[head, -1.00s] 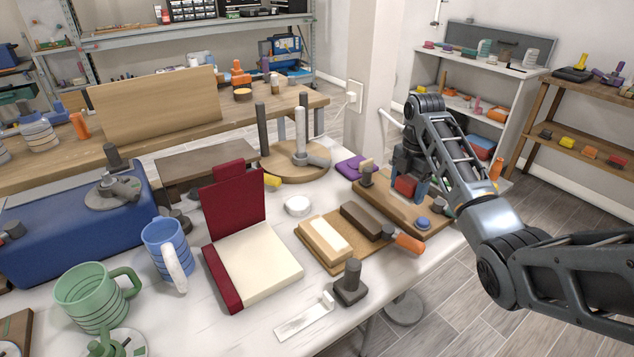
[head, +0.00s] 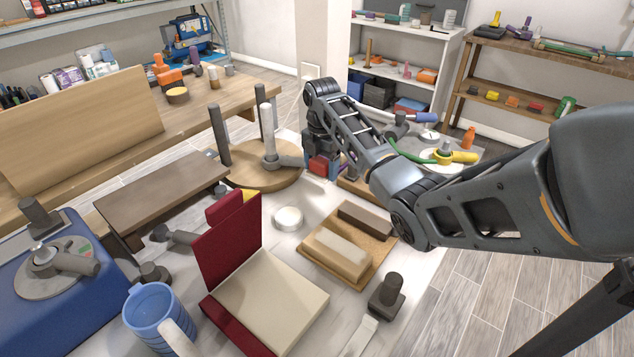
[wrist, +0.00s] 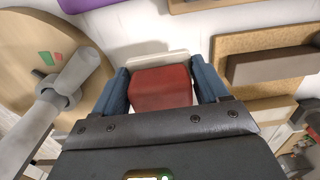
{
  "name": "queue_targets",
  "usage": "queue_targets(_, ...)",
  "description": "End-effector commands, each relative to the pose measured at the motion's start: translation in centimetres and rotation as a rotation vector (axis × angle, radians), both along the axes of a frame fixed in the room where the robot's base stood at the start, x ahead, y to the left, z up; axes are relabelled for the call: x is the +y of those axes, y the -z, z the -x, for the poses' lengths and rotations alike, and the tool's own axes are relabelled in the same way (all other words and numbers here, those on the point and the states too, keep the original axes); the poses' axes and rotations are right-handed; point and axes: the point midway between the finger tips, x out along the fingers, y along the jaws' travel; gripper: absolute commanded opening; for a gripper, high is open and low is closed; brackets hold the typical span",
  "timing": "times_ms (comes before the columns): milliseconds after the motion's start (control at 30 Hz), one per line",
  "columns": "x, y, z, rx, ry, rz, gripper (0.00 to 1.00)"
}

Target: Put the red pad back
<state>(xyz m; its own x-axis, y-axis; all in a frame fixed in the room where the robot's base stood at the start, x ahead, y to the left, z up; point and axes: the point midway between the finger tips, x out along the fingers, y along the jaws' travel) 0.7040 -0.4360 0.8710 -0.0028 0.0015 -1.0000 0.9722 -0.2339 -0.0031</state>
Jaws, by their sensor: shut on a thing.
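The red pad (wrist: 160,88) is held between the two blue fingers of my gripper (wrist: 162,78) in the wrist view. A pale, cream-coloured edge (wrist: 158,62) shows just beyond the pad; I cannot tell if it belongs to the pad or lies below it. In the head view the red pad (head: 319,166) shows low between the fingers of my gripper (head: 322,172), right of the round wooden base with posts (head: 250,176). The gap between pad and table is hard to judge. A tan board (head: 368,275) carrying a cream block and a brown block lies nearer, to the right.
A white round puck (head: 288,218) lies on the white table. A dark red upright book-like stand (head: 228,240) with a cream slab (head: 270,300) stands in front.

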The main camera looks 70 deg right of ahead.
Motion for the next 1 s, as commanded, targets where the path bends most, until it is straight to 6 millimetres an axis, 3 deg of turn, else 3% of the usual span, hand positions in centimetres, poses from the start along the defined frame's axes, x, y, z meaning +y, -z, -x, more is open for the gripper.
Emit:
queue_targets(467,0.0,5.3,0.0,0.000,-0.001,0.001,0.45)
queue_targets(867,0.0,5.9,0.0,-0.001,-0.001,0.001,0.45)
queue_targets(900,0.0,6.0,0.0,-0.001,-0.001,0.001,0.75)
queue_targets(1000,0.0,5.9,0.0,-0.001,-0.001,0.001,0.84)
